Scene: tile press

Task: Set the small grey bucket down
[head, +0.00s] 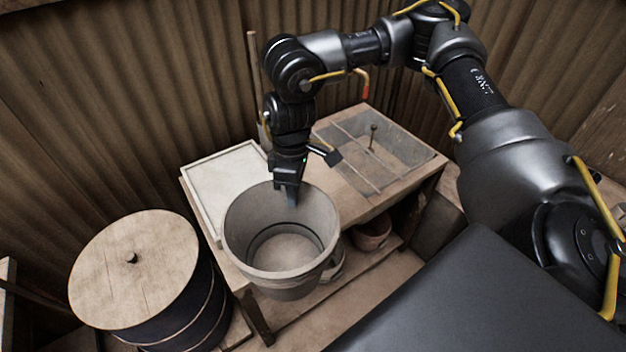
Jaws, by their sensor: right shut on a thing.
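The small grey bucket (282,285) is in the middle of the head view, upright or nearly so, with its open mouth toward me and nothing seen inside. My right gripper (290,196) comes down from above and is shut on the bucket's far rim. The bucket overlaps the near edge of the wooden table (365,211) in the picture. I cannot tell whether its base, which is hidden, touches anything. My left gripper is not in view.
A white framed board (222,184) lies on the table's left. A clear-lidded frame with a knob (373,150) is on its right. A lidded barrel (134,268) stands at left. A pot (371,233) sits on the lower shelf. Corrugated walls close off the back.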

